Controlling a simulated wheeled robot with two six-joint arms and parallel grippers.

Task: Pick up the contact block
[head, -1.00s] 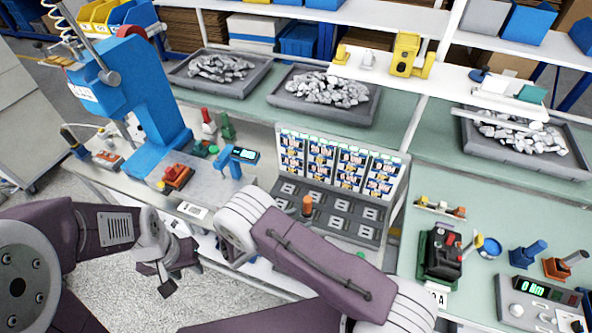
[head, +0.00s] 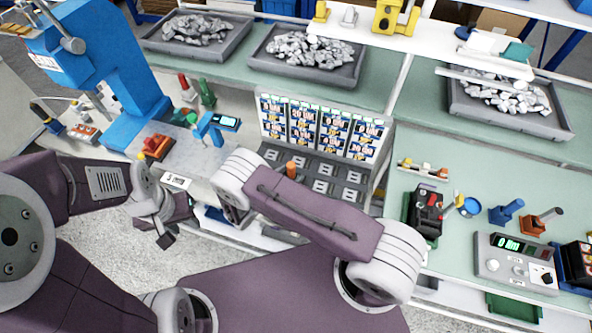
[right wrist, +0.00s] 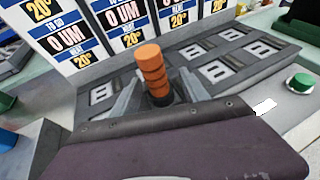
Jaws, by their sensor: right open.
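I cannot tell for sure which thing is the contact block. An orange ribbed cylinder with a dark base (right wrist: 152,72) stands upright in the right wrist view; its orange top also shows in the head view (head: 291,169), at the grey slotted tray (head: 343,193). My right gripper (right wrist: 160,95) is open, its two grey fingers to either side of the cylinder's lower part. Whether they touch it is unclear. In the head view my right arm hides that gripper. My left gripper (head: 165,232) hangs over the floor at left, away from the tray; its jaw gap is unclear.
A panel of printed cards (head: 322,125) stands upright behind the slotted tray. A blue press (head: 125,75) is at left. A red-and-black device (head: 427,208) and a meter box with green display (head: 515,262) are at right.

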